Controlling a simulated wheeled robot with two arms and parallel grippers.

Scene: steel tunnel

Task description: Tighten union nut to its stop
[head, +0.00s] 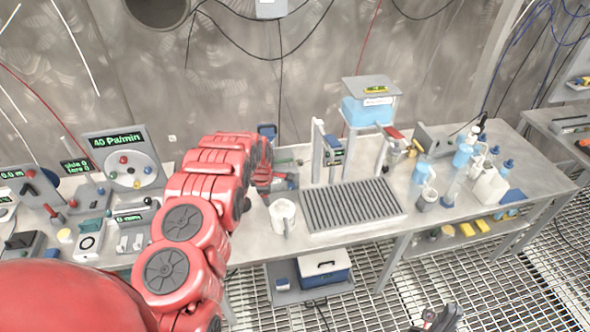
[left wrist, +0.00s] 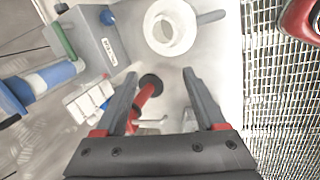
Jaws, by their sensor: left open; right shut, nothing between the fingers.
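I cannot pick out the union nut for certain in either view. In the left wrist view, my left gripper (left wrist: 160,76) is open, its two dark fingers spread above the bench. A red rod-like part with a dark round end (left wrist: 151,82) shows between the fingers; I see no contact. In the head view, my red left arm reaches over the bench and hides most of the left gripper and the spot below it. My right gripper (head: 440,319) is low at the bottom edge of the head view, shut and empty, away from the bench.
A white mug (head: 283,216), also in the left wrist view (left wrist: 154,42), stands close to the left gripper. A grey box with a blue knob (left wrist: 88,45) is near it. A ribbed grey rack (head: 352,205) lies right of the mug. Bottles (head: 463,155) crowd the bench's right end.

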